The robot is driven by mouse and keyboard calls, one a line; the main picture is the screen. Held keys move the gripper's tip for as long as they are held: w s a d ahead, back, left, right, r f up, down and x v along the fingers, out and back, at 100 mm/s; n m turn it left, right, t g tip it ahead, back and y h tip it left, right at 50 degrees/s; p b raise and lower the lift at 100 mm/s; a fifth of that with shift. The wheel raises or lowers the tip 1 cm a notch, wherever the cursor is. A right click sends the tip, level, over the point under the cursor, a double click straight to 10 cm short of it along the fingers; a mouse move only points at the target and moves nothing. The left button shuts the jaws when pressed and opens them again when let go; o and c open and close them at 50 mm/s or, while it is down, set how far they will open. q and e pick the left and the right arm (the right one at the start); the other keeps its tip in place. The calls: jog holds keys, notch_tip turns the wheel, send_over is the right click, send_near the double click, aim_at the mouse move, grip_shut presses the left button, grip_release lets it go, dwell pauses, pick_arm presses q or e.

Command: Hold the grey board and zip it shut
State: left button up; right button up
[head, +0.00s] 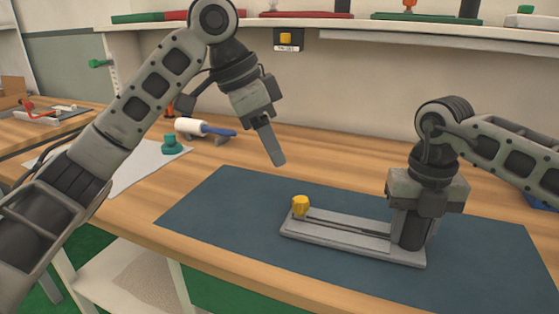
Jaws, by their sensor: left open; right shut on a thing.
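The grey board (345,243) lies on a dark blue mat, long side running left to right, with a dark slot along its length. A yellow pull (300,205) stands at the board's left end. My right gripper (410,235) points straight down at the board's right end and is shut on the board; its jaws hide that end. My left gripper (275,158) is open and empty, hanging in the air above and to the left of the yellow pull, apart from it. The finger gap of the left gripper is seen edge-on.
The blue mat (225,205) covers the wooden table's (165,236) front middle. A white roller with a blue handle (203,128) and a green stamp-like object (172,145) lie at the back left. A shelf (330,34) runs along the back wall.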

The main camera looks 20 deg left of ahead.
dwell(0.4)
jog(key=o, duration=1.3)
